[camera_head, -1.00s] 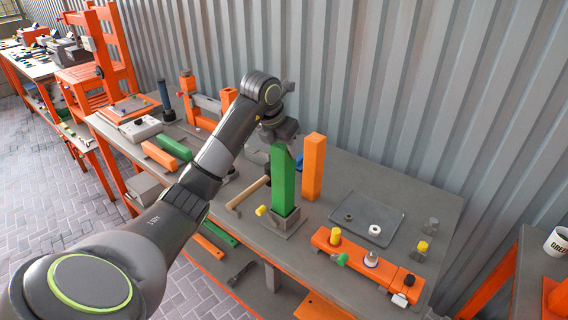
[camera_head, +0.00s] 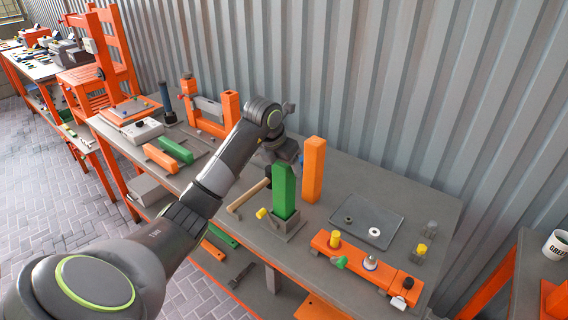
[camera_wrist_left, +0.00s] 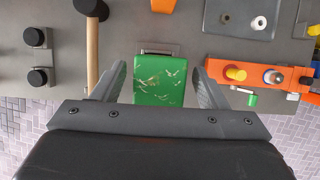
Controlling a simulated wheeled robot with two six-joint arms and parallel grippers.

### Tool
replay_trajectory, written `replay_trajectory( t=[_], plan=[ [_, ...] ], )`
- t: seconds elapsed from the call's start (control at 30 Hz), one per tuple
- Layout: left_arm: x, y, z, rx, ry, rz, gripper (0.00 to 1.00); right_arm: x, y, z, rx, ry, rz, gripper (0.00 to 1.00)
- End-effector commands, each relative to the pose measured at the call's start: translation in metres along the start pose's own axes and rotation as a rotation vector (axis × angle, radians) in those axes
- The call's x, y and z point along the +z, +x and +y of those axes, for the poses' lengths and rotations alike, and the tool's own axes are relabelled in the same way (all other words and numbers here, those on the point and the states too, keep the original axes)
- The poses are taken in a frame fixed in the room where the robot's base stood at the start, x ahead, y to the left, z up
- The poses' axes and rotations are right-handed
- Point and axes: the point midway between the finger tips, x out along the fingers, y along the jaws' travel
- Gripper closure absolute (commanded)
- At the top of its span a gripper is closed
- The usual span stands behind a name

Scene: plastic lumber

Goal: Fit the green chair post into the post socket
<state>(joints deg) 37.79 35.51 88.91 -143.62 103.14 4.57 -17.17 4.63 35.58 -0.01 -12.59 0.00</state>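The green chair post (camera_head: 284,190) stands upright with its lower end in the grey post socket (camera_head: 289,226) near the bench's front edge. My left gripper (camera_head: 284,155) is at the top of the post. In the left wrist view, the gripper's fingers (camera_wrist_left: 160,85) are spread on either side of the green post (camera_wrist_left: 160,78), with a narrow gap on each side. The post's scuffed top end faces the camera. The inside of the socket is hidden by the post. My right gripper is not in view.
An orange post (camera_head: 313,170) stands upright close behind the green one. A grey tray (camera_head: 368,213) and an orange fixture (camera_head: 365,265) lie to the right. A corrugated wall stands behind.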

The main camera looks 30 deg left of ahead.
Motion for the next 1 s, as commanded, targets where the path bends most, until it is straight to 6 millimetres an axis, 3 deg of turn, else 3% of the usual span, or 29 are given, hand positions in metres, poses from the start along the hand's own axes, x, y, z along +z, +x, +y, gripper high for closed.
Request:
replay_trajectory(
  t=[0.33, 0.47, 0.6, 0.73, 0.8, 1.0],
  plan=[
    [0.002, -0.008, 0.001, 0.001, 0.001, -0.003, 0.33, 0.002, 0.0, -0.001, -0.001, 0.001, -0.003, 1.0],
    [0.001, -0.03, 0.001, 0.004, 0.003, -0.006, 0.33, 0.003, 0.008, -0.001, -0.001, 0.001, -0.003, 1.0],
    [0.001, -0.064, 0.001, 0.006, 0.003, -0.008, 0.33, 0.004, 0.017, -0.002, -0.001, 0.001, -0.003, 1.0],
    [0.002, -0.099, 0.001, 0.004, 0.001, -0.005, 0.33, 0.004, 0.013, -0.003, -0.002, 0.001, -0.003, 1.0],
    [0.003, -0.108, 0.0, 0.001, 0.0, 0.0, 0.33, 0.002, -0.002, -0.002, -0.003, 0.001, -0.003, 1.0],
    [0.002, -0.12, 0.0, 0.001, 0.0, 0.001, 0.33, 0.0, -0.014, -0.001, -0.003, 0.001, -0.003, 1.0]
  ],
)
